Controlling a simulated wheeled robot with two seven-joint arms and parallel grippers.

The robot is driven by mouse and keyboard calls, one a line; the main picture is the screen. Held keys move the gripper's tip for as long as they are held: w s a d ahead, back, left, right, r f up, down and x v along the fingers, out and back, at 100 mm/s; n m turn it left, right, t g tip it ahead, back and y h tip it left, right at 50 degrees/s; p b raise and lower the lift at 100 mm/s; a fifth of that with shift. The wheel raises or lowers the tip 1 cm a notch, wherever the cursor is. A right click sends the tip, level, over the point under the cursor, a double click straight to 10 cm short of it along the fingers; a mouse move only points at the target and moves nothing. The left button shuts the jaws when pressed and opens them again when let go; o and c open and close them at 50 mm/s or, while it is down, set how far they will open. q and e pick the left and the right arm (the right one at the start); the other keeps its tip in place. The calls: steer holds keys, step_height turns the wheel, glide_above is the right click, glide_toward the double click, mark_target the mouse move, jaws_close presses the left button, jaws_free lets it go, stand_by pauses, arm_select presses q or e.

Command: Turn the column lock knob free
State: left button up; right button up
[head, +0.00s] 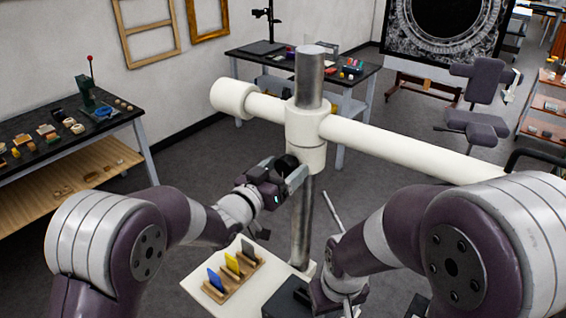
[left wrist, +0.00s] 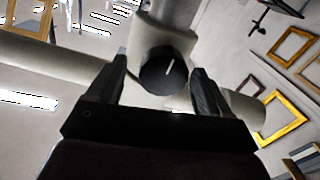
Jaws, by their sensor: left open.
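The column lock knob (left wrist: 165,72) is round and black with a white line mark, tilted in the left wrist view. It sits on the white collar (head: 306,135) around the metal column (head: 311,78). In the head view the knob (head: 287,163) is partly hidden by my left gripper (head: 285,172). In the left wrist view the fingers of my left gripper (left wrist: 159,68) are open, one on each side of the knob, with gaps visible. My right arm's wrist is low in the head view; I cannot make out its fingers.
A white crossbar (head: 395,145) runs through the collar to both sides. Below, a white board (head: 207,296) carries a wooden rack (head: 229,280) with coloured cards. A thin metal rod (head: 332,208) rises near my right wrist. Workbenches stand left and behind.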

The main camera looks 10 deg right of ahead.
arm_select(q)
steer(key=shift+w+a+f, duration=0.1)
steer(key=shift+w, duration=0.05)
steer(key=c, duration=1)
steer(key=shift+c, duration=0.2)
